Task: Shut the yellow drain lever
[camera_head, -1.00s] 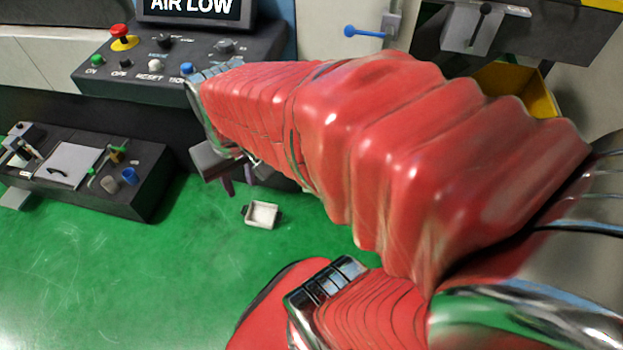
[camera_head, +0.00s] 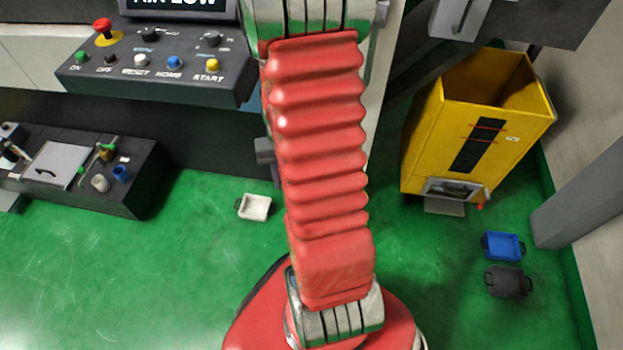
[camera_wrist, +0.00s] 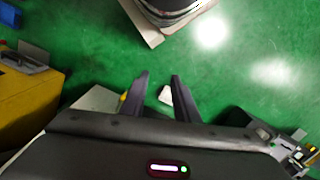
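I cannot clearly make out the yellow drain lever in either view. A small yellow piece (camera_wrist: 123,97) shows beside the left finger in the wrist view, at the edge of a pale grey plate-like part. I cannot tell whether it is the lever or how it is turned. My gripper (camera_wrist: 160,76) points down over the green floor in the wrist view, its two dark fingers apart with nothing held between them. In the head view my red arm stands upright in the middle and hides part of the machine front; the gripper's fingers cannot be made out there.
A yellow bin (camera_head: 475,125) stands right of my arm. Blue (camera_head: 503,246) and black (camera_head: 508,282) trays lie on the floor at right. A small white tray (camera_head: 254,207) lies left of my arm. A control panel (camera_head: 155,75) juts out upper left. Green floor is open lower left.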

